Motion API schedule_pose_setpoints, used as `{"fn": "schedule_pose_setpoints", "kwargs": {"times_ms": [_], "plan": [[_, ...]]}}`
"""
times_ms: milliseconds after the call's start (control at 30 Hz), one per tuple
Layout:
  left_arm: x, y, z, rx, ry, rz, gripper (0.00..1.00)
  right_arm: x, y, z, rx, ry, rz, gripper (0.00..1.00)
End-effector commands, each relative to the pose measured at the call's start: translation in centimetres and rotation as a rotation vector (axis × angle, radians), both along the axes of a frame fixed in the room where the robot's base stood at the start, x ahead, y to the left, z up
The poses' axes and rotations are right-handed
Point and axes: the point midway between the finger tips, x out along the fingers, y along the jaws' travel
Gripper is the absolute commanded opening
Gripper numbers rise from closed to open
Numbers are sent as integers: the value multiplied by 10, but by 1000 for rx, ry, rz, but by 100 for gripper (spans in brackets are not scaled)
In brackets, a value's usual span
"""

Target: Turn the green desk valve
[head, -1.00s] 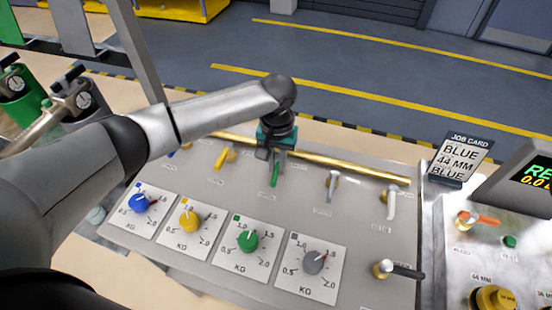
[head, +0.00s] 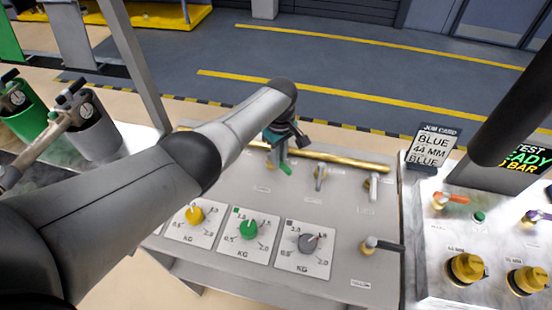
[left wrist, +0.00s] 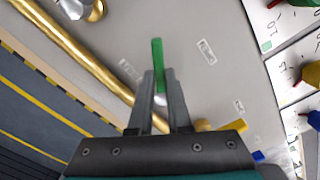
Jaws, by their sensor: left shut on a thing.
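The green desk valve's lever (head: 286,168) is on the sloped grey desk panel, just below the brass pipe. My left gripper (head: 279,150) is over this valve, with its arm coming in from the left. In the left wrist view the green lever (left wrist: 157,54) sticks out past the two fingertips (left wrist: 159,82), which are shut on it. A pale metal part of the valve shows between the fingers. The lever's base is partly hidden by the gripper. My right gripper is out of view.
Grey (head: 320,174) and white (head: 373,184) valve levers stand right of the green one. The brass pipe (head: 335,160) runs behind them. Yellow (head: 195,215), green (head: 248,230) and grey (head: 309,243) dials lie in front. A job card (head: 433,147) stands at right.

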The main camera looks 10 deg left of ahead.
Motion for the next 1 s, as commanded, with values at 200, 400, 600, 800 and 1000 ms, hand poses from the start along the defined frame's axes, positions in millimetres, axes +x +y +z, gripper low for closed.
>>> {"fn": "schedule_pose_setpoints", "kwargs": {"times_ms": [200, 400, 600, 800, 1000], "plan": [[5, -4, 0, -3, 4, 205, 0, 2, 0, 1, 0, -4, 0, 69], [10, -5, -1, -1, 3, 370, 0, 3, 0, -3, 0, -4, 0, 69], [14, -5, 0, 0, 1, 493, 0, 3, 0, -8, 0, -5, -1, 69], [16, -4, 0, 1, 0, 570, 0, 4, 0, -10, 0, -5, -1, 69], [17, -4, 0, 4, -1, 602, 0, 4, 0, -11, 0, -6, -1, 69]]}}
